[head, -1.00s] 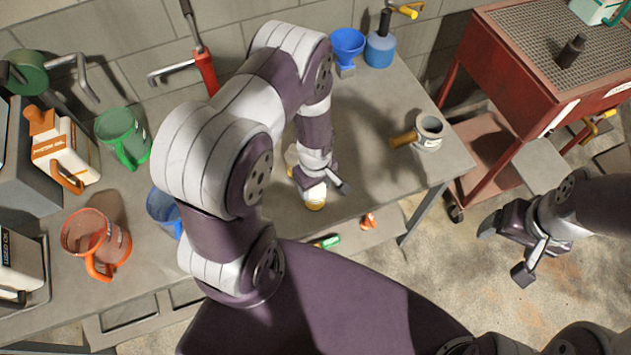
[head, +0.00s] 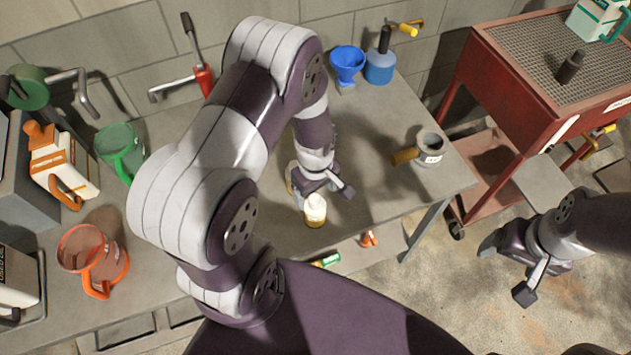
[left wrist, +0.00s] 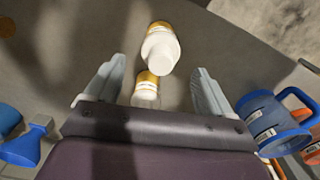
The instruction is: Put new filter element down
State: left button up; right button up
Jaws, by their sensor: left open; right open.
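Two white-and-gold pieces stand on the grey bench in the left wrist view: a short white cylinder with a gold band (left wrist: 147,90) close to my gripper, and a larger white one with a gold base (left wrist: 160,52) beyond it. I cannot tell for sure which is the new filter element. The larger one also shows in the head view (head: 315,211), near the bench's front edge. My left gripper (left wrist: 158,70) is open, its fingers apart on both sides of the pieces. My right gripper (head: 508,262) is open and empty over the floor at right.
The bench (head: 370,185) is clear right of my left gripper, up to a grey pot with a wooden handle (head: 430,148). A blue funnel (head: 347,65) and blue bottle (head: 380,66) stand behind. A red cart (head: 515,110) is at right.

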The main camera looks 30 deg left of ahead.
pick_arm(q)
jog(key=s+d+r+m+t, duration=0.1)
jog(key=s+r+m, duration=0.3)
jog(key=r+m, duration=0.8)
notch_tip(320, 180, up, 4)
jog(key=shift+s+d+f+b, duration=0.15)
jog(key=shift+d+f+b, duration=0.2)
jog(key=shift+d, duration=0.35)
